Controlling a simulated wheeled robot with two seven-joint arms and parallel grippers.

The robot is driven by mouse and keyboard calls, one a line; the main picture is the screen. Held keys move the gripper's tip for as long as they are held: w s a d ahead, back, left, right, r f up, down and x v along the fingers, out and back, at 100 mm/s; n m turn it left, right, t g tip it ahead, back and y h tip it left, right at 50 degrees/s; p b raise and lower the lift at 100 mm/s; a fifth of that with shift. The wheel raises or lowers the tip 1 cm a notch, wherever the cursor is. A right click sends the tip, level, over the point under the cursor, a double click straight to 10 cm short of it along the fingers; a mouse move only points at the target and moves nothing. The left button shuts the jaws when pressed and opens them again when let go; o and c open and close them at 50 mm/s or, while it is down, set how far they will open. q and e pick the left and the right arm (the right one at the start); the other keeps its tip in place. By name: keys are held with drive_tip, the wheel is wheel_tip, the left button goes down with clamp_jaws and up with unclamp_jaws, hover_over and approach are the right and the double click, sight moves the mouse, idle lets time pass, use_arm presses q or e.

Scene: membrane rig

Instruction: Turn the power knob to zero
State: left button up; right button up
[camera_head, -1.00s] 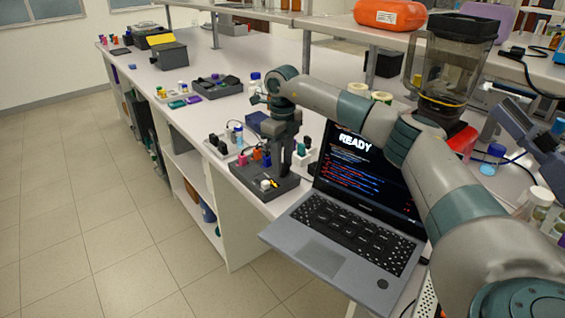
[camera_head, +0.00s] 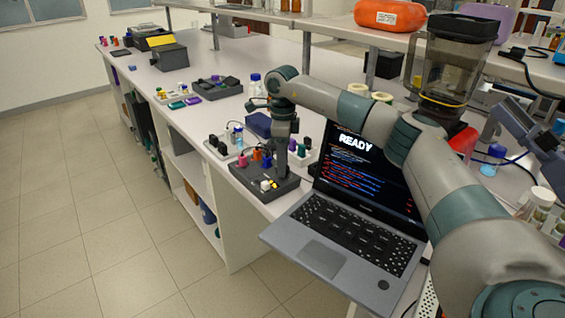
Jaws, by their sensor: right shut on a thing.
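A dark control box (camera_head: 262,195) sits near the front edge of the bench, left of the laptop. It carries a small white piece (camera_head: 266,185) and a yellow mark, with pink, orange and blue pieces along its back. My right gripper (camera_head: 282,172) points down at the box's right part, and its fingers reach the top. It is shut on what seems to be the power knob, which the fingers hide. The knob's setting cannot be read. My left gripper is not in view.
An open laptop (camera_head: 318,258) reading READY stands right of the box, under my right arm. Plug-like pieces (camera_head: 216,142) and a green-topped piece (camera_head: 301,151) stand close to the box. A blender (camera_head: 455,60) is behind my arm. The far bench is partly clear.

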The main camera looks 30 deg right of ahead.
drive_tip(key=shift+r, duration=0.1)
drive_tip(key=o, duration=1)
drive_tip(key=shift+o, duration=0.2)
drive_tip(key=shift+r, duration=0.75)
wheel_tip(320, 180, up, 4)
drive_tip(key=shift+b, duration=0.65)
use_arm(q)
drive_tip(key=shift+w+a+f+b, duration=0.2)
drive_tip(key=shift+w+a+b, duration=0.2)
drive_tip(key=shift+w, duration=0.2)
use_arm(e)
wheel_tip(320, 180, up, 12)
drive_tip(key=shift+f, duration=0.15)
